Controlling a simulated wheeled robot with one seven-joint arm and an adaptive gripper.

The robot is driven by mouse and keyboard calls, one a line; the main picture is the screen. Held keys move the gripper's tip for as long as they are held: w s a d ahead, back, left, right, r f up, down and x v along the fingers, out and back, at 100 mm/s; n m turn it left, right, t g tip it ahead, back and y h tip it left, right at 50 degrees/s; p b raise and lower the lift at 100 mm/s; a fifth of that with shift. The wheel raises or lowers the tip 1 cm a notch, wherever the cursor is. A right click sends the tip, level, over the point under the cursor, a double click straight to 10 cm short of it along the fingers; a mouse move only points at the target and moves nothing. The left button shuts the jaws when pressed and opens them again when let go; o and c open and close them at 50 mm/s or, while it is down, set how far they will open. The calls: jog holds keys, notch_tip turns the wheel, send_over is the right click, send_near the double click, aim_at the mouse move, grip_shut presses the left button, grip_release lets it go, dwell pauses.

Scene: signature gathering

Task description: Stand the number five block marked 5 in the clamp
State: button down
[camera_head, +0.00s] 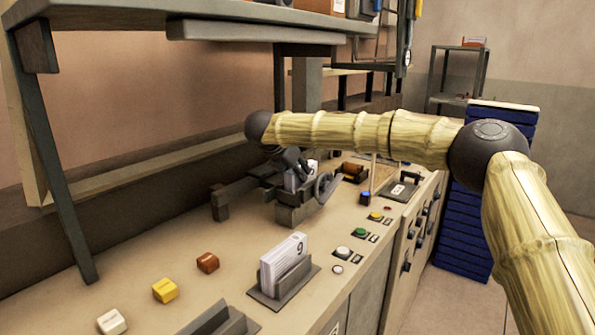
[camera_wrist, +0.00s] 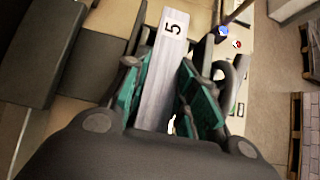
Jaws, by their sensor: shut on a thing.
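My gripper (camera_head: 290,160) is over the clamp (camera_head: 292,213) on the bench in the head view. In the wrist view my gripper (camera_wrist: 167,92) has its green finger pads on both sides of the block marked 5 (camera_wrist: 158,85), a long pale grey bar with a white number label at its far end. In the head view only small pale parts of the block show (camera_head: 290,182) below my gripper, at the clamp. Whether the block's lower end touches the clamp's jaws is hidden. The clamp's dark handwheel (camera_head: 327,186) is at its right side.
A white block marked 9 or 6 (camera_head: 284,264) stands in a grey holder in front. Yellow, brown and white small blocks (camera_head: 164,290) lie at the front left. Buttons (camera_head: 361,232) line the right edge. A shelf (camera_head: 240,15) overhangs the bench.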

jog(key=c, duration=1.1)
grip_release()
